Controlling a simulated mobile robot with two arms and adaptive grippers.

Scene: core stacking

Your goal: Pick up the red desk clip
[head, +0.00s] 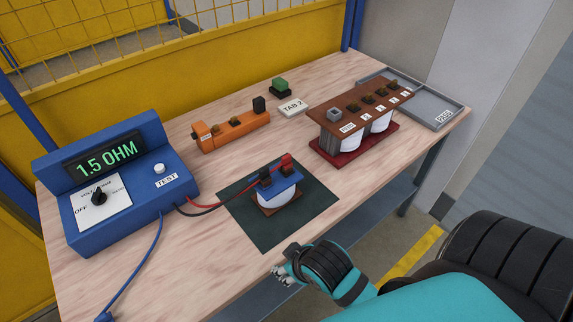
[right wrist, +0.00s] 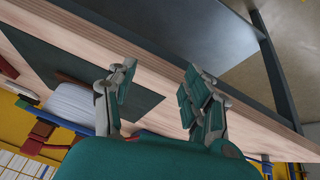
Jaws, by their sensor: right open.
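The red desk clip (head: 284,161) sits at the back right of the small wound core's blue top, with a red lead running from it. A black clip (head: 263,175) sits beside it on the left. The white-wound core (head: 277,199) stands on a dark green mat (head: 310,206). My right gripper (head: 290,272) is open and empty at the table's front edge, in front of the mat and apart from the clip. In the right wrist view its spread fingers (right wrist: 158,88) have nothing between them. A red part (right wrist: 40,131) shows there beside the white winding; I cannot tell whether it is the clip.
A blue meter (head: 115,180) reading 1.5 OHM stands on the left, its leads running to the core. Behind are an orange block (head: 230,130) and TAB 2 label (head: 291,107). A brown-topped double core (head: 360,115) and grey tray (head: 420,100) are right. Front-right wood is clear.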

